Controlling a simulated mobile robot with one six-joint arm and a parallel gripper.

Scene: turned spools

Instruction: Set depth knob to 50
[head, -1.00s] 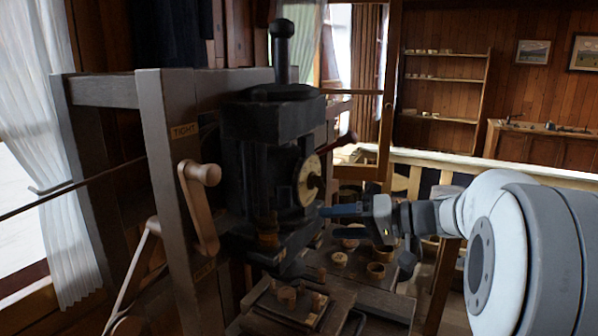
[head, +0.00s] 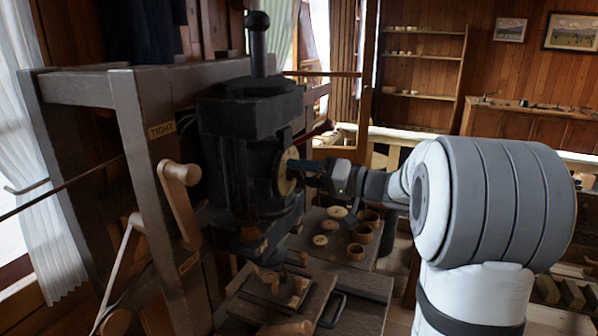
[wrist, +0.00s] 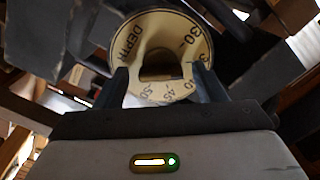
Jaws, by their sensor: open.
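The depth knob has a round cream dial (wrist: 130,50) marked "DEPTH", with 30 at the upper right and smaller numbers, apparently 40, 45 and 50, along the lower edge. A dark knob grip (wrist: 160,65) stands at its middle. In the head view the dial (head: 286,171) sits edge-on on the right side of the black machine (head: 245,135). My gripper (wrist: 160,82) is open, its two fingers on either side of the knob grip in the wrist view. In the head view my gripper (head: 312,172) is right against the dial. Whether the fingers touch the knob is unclear.
A wooden lever (head: 178,190) and the grey frame (head: 135,120) stand left of the machine. Below the dial, a bench holds several wooden rings and discs, including a cup (head: 368,218). A handled tray (head: 335,308) is in front.

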